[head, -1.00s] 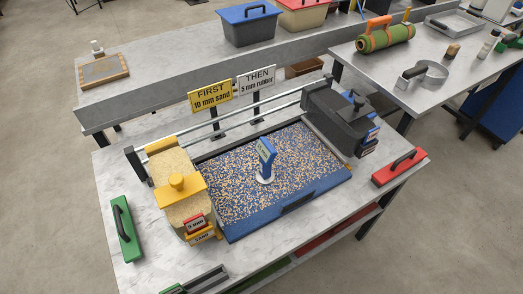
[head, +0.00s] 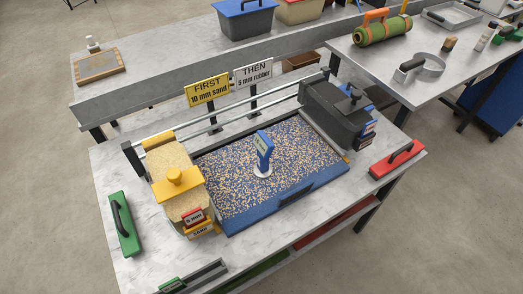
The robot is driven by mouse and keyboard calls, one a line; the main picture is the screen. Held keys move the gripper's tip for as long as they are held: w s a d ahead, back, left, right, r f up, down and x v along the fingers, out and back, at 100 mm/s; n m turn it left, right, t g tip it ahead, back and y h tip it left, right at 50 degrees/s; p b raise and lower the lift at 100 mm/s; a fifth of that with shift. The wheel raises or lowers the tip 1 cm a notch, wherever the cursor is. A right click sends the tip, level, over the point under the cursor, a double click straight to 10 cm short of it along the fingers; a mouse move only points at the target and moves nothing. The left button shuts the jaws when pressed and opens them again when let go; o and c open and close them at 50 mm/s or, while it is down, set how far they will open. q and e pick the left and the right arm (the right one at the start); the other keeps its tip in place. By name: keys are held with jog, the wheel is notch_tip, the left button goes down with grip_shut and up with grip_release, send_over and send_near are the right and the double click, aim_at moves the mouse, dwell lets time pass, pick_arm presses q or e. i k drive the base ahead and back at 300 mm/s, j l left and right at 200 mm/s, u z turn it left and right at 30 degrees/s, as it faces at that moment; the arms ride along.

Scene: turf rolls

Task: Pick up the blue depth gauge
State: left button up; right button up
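The blue depth gauge (head: 264,149) stands upright on a pale round foot in the middle of the speckled blue-and-tan tray (head: 271,208). Its face carries a light panel too small to read. Neither of my grippers shows in the head view.
A yellow sand hopper (head: 180,192) stands at the tray's left and a dark grey hopper (head: 333,117) at its right, with rails behind. Yellow (head: 207,89) and white (head: 253,74) signs stand at the back.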

aim_at(265, 146)
jog(key=l+u, duration=0.2)
jog(key=l, duration=0.35)
jog(key=l+u, duration=0.2)
jog(key=l, duration=0.3)
jog(key=l+u, duration=0.25)
jog(key=l, duration=0.3)
jog(key=k+l+u, duration=0.2)
jog(key=l, duration=0.3)
jog(key=l+u, duration=0.2)
jog(key=l, duration=0.35)
